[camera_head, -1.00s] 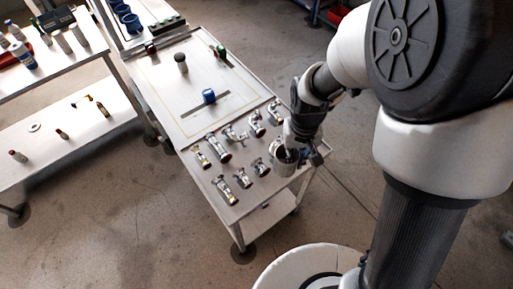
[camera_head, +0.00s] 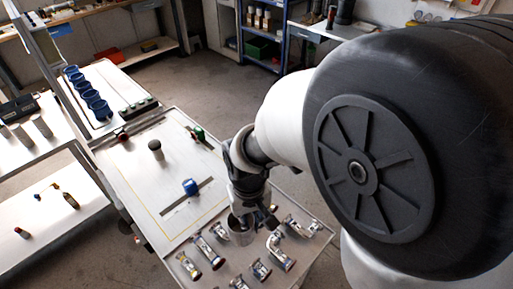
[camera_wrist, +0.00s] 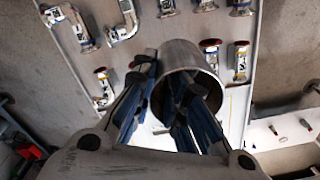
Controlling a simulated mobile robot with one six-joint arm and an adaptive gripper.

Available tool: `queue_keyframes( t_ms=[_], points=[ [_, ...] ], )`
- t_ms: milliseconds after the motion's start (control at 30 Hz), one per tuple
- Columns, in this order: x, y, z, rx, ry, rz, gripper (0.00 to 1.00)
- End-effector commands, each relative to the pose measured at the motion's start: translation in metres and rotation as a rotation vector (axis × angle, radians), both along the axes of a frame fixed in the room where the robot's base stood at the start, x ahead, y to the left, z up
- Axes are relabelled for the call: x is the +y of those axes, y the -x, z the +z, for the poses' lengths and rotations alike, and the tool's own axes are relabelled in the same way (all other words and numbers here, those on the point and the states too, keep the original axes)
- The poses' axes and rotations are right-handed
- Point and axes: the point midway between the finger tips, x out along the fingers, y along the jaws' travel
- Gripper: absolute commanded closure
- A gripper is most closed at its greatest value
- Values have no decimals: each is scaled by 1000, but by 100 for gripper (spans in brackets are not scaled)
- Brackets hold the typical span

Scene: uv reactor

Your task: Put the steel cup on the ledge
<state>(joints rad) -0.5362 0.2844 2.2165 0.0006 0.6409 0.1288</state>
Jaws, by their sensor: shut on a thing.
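The steel cup (camera_head: 241,236) is a plain grey metal cylinder, seen over the cart among the metal fittings. In the wrist view the steel cup (camera_wrist: 193,52) shows its open rim towards the camera. My gripper (camera_head: 246,208) is shut on the cup's wall. In the wrist view my gripper (camera_wrist: 163,88) has one finger outside the wall at the left and the other inside the mouth. The cup appears held above the cart top, but its base is hidden. I cannot tell which surface is the ledge.
Several metal fittings (camera_head: 208,251) lie on the cart around and below the cup. A pale panel (camera_head: 150,188) with a blue block (camera_head: 190,186) and a dark-topped knob (camera_head: 156,150) lies beyond. Blue cups (camera_head: 88,95) stand in a row behind. A white shelf unit (camera_head: 45,205) is at left.

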Motion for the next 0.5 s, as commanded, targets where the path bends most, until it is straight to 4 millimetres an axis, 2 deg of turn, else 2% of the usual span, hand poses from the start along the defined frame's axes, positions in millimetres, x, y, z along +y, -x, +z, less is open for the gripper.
queue_keyframes(
  t_ms=[33, 300, 500],
  points=[
    [-1, 1, -20, 5, 3, 0, 100],
    [-1, 1, -88, 4, 3, 0, 100],
    [0, 0, -108, 0, 0, 0, 100]
  ],
)
